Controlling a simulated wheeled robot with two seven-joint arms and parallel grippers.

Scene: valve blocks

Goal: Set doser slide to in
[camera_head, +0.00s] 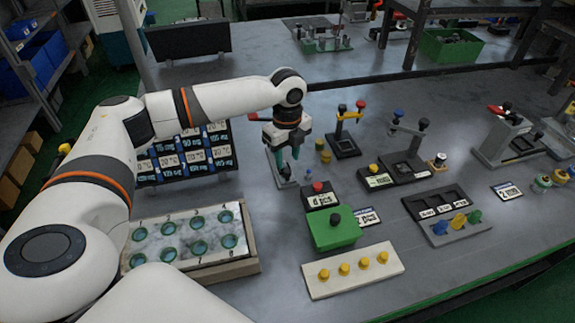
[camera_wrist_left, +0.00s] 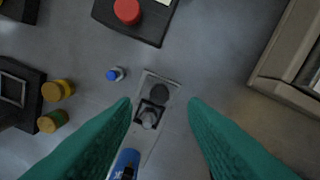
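My left gripper (camera_head: 288,158) hangs down at the middle of the table, its green fingers apart and empty. In the left wrist view the open fingers (camera_wrist_left: 160,104) frame a small grey plate. On this plate sit a dark round spot and a grey knob on a dark square block, which looks like the doser slide (camera_wrist_left: 149,118). The knob lies below the fingers, with no contact visible. In the head view the grey plate (camera_head: 283,175) is partly hidden by the gripper. A blue cylinder (camera_wrist_left: 124,163) shows close to the left finger, partly cut off. My right gripper is not in view.
A small blue-capped piece (camera_head: 308,175) and a black box with a red button (camera_head: 318,187) stand close by. A green block (camera_head: 333,229) and a tray with round holes (camera_head: 190,240) are in front.

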